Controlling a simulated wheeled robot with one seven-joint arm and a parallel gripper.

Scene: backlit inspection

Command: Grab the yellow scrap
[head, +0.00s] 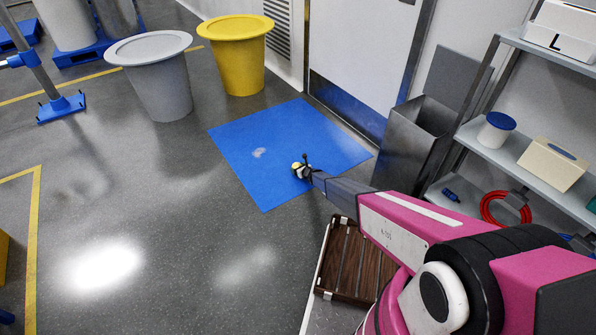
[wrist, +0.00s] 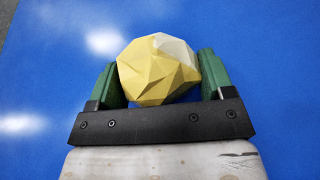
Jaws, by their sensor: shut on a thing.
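The yellow scrap (wrist: 152,74) is a faceted, crumpled pale-yellow lump in the wrist view. It sits between the two green fingers of my gripper (wrist: 158,80), which touch it on both sides. In the head view the scrap (head: 296,167) is small and shows at the tip of my gripper (head: 301,168), over the blue mat (head: 262,185). My gripper is shut on the scrap. I cannot tell whether the scrap still touches the mat. The scrap's lower side is hidden.
A grey bin (head: 160,95) and a yellow bin (head: 240,65) stand beyond the mat. An open metal bin (head: 412,135) and a shelf rack (head: 510,165) stand at the right. A dark slatted wooden crate (head: 350,260) lies below my arm. The floor at left is mostly clear.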

